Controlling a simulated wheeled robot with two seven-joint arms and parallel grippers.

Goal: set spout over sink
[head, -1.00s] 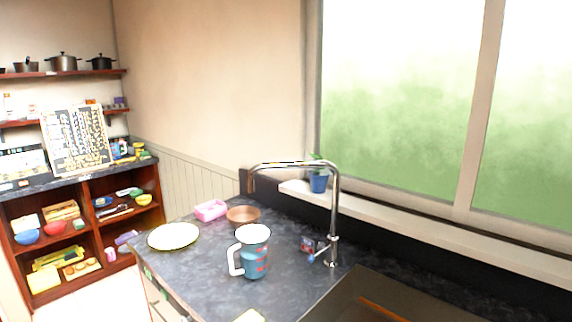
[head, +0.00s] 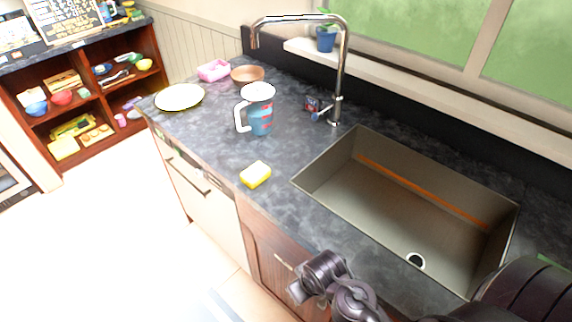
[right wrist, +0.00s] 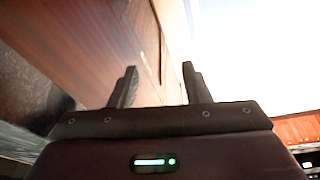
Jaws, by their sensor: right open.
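The chrome spout (head: 298,18) is an arched faucet standing behind the sink's left back corner. Its arm points left, over the counter and away from the basin. The sink (head: 400,210) is a rectangular grey-beige basin set in the dark counter. In the head view my right arm is at the lower right, in front of the counter and far from the spout; its fingertips cannot be made out there. In the right wrist view my right gripper (right wrist: 160,85) is open and empty, near the wooden cabinet front. My left gripper is not in view.
On the counter (head: 215,140) stand a blue pitcher (head: 260,118) below the spout's arm, a yellow sponge (head: 256,174), a white plate (head: 180,97), a brown bowl (head: 247,74) and a pink dish (head: 214,70). A blue plant pot (head: 326,40) is on the windowsill behind the spout.

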